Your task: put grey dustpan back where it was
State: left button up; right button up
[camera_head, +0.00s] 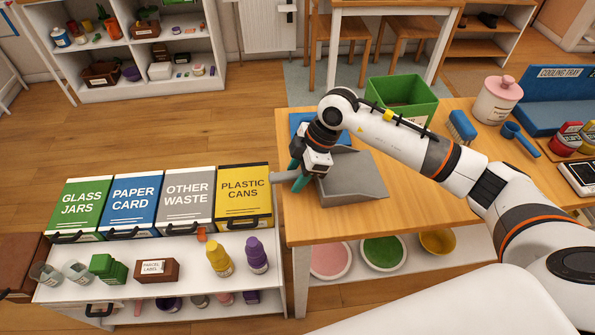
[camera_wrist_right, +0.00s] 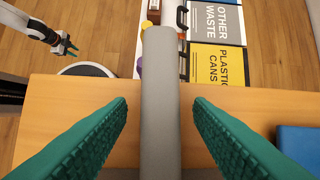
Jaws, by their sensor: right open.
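The grey dustpan (camera_head: 352,180) lies on the wooden table near its left edge, with its handle pointing left over the edge. My right gripper (camera_head: 299,183) is at the handle. In the right wrist view the handle (camera_wrist_right: 160,95) runs between the two teal fingers of my right gripper (camera_wrist_right: 160,125), with a clear gap on each side, so the gripper is open and not clamped. My left gripper (camera_wrist_right: 67,47) shows small at the upper left of the right wrist view, its fingers apart and empty. It is not in the head view.
A blue item (camera_head: 305,124) lies behind the dustpan, partly hidden by my arm. A green bin (camera_head: 402,98), blue brush (camera_head: 461,126) and blue scoop (camera_head: 520,139) are farther right. A white shelf (camera_head: 190,268) with labelled bins, including the yellow plastic cans bin (camera_head: 243,190), stands left of the table.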

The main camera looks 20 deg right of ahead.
jog(key=shift+o, duration=0.9)
jog(key=shift+r, duration=0.1)
jog(key=shift+v, duration=3.65)
